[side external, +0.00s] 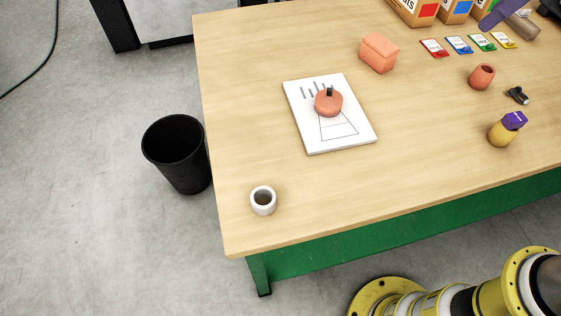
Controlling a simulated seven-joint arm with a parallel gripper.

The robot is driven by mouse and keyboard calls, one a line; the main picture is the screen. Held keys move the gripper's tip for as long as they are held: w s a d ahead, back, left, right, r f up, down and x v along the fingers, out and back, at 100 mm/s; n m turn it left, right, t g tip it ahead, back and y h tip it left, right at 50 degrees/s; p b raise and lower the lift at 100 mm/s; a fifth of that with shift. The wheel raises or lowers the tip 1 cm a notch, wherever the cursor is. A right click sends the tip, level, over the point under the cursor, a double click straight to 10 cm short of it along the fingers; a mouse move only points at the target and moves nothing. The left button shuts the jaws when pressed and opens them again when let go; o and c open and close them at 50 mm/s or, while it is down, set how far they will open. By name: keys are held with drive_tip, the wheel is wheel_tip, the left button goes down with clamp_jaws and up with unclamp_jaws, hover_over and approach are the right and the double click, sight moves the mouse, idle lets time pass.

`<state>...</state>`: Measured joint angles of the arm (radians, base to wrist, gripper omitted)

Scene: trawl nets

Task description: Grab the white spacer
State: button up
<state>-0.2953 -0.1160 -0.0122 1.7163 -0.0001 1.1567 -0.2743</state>
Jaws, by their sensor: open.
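The white spacer (256,208) is a short, hollow white cylinder. It stands upright on the wooden table (240,130) near the front left corner, with its dark round opening facing up. Nothing touches it. My gripper is not in view; only yellow, white and black parts of my arm show at the bottom right, in front of the table.
A white board (345,143) with a reddish knobbed piece (328,105) lies behind the spacer. A pink box (379,53), reddish pot (482,77) and yellow-purple item (501,133) stand to the right. A black bin (177,155) is on the floor. Table around the spacer is clear.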

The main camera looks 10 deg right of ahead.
drive_tip(key=w+a+f+n+g, duration=0.1)
drive_tip(key=w+a+f+n, duration=0.15)
drive_tip(key=a, duration=0.35)
drive_tip(key=w+a+f+n+g, duration=0.1)
drive_tip(key=w+a+f, duration=0.1)
drive_tip(key=w+a, duration=0.3)
drive_tip(key=n+g+h, duration=0.1)
drive_tip(key=n+g, duration=0.1)
drive_tip(key=n, duration=0.2)
hover_over(265, 186)
wheel_tip(265, 186, down, 19)
wheel_tip(265, 186, down, 7)
drive_tip(key=shift+f, duration=3.3)
drive_tip(key=shift+c, duration=0.3)
clamp_jaws()
